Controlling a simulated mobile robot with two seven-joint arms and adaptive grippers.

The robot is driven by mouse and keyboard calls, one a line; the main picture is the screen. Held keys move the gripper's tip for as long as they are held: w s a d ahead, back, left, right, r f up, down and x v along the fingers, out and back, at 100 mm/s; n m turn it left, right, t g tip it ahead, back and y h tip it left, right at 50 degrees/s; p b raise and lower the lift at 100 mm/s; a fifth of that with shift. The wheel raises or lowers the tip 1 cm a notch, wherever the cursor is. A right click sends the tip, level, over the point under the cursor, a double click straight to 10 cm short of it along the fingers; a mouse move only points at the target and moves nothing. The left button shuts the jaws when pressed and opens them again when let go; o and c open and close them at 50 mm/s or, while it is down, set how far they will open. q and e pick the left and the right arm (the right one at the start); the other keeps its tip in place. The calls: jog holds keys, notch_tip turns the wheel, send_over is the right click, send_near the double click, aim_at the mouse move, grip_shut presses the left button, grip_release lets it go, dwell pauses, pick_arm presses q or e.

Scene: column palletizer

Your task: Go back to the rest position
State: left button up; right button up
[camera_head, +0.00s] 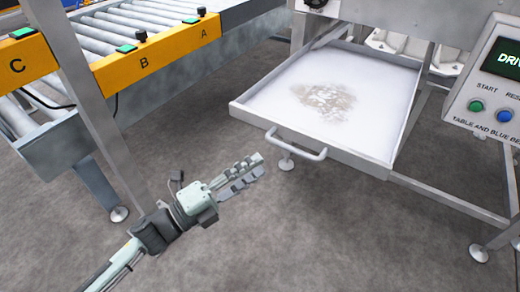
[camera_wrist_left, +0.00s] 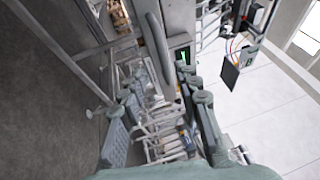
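My left gripper (camera_head: 250,171) is in the middle of the head view, above the grey floor and in front of the pulled-out white tray (camera_head: 265,93). It points to the upper right, apart from the tray's handle (camera_head: 305,148). In the left wrist view my left gripper (camera_wrist_left: 163,98) has its two fingers spread with nothing held between them. My right gripper shows in neither view.
The tray holds a brownish, grainy patch. A roller conveyor (camera_head: 132,26) with yellow panels marked A, B and C stands at upper left. A control panel (camera_head: 493,95) with green and blue buttons is at right. The floor (camera_head: 300,240) in front is clear.

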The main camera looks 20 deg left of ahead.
pick_arm(q)
jog(key=w+a+f+n+g+y, duration=0.1)
jog(key=w+a+f+n+y, duration=0.2)
jog(key=a+f+n+y, duration=1.15)
jog(key=s+f+n+g, duration=0.5)
jog(key=s, duration=0.4)
jog(key=s+f+n+g+p, duration=0.1)
jog(key=s+f+n+g, duration=0.5)
jog(key=s, duration=0.3)
jog(key=shift+d, duration=0.25)
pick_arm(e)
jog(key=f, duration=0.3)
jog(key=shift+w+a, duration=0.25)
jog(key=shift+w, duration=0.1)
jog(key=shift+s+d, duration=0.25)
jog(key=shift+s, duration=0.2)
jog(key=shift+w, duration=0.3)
